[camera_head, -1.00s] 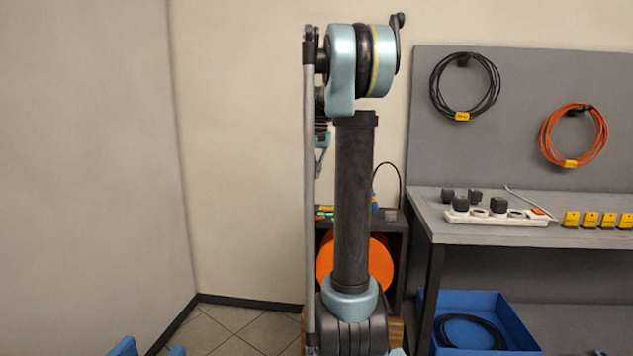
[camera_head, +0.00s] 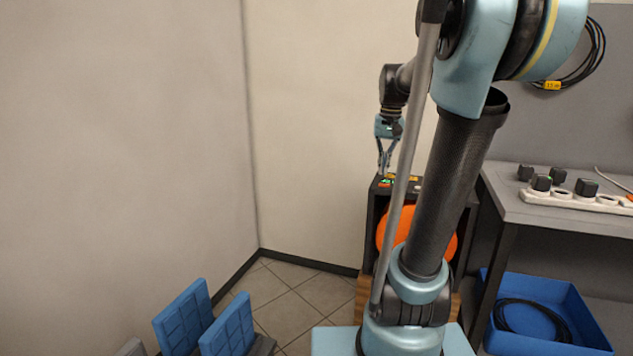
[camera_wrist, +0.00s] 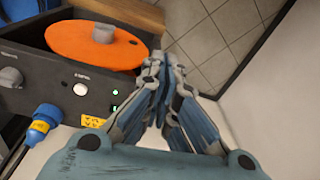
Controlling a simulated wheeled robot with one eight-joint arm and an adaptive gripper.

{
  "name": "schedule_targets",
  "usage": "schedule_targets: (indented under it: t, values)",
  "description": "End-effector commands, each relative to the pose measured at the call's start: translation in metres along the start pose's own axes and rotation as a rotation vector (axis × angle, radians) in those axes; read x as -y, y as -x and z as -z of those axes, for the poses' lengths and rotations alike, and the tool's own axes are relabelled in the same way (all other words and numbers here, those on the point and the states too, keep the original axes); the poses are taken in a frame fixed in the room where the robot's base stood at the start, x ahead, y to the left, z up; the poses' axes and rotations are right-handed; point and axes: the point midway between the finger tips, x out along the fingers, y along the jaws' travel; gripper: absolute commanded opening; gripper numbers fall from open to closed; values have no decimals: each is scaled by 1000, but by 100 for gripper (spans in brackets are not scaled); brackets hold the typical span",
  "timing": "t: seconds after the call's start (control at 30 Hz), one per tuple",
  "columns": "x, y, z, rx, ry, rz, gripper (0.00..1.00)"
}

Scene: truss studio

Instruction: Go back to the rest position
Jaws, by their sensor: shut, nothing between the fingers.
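My gripper (camera_head: 383,172) shows in the head view just left of my forearm, pointing down above the top of a dark cabinet with an orange disc (camera_head: 389,243). In the wrist view my gripper (camera_wrist: 156,62) has its fingers together, with nothing between them. Beyond the fingertips lie the orange disc (camera_wrist: 70,45) and tiled floor. Part of the gripper's arm is hidden behind my own links in the head view.
A black panel (camera_wrist: 55,92) with knobs and green lights is close left of the fingers, beside a blue connector (camera_wrist: 40,125). A workbench (camera_head: 545,215) with a power strip (camera_head: 570,200) stands right, above a blue bin (camera_head: 590,325). Blue padded blocks (camera_head: 183,318) are front left.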

Motion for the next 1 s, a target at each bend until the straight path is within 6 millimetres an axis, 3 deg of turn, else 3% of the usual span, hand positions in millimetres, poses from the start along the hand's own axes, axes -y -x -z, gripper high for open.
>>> schedule_targets:
  t: [0.1,0.37,0.6,0.8,1.0]
  values:
    - [-3,-18,-38,-15,33,-4,0]
    - [-12,-63,-112,-49,104,-10,0]
    - [-23,-116,-173,-80,170,-17,0]
    - [-31,-158,-211,-102,216,-23,0]
    - [-35,-178,-228,-112,239,-26,0]
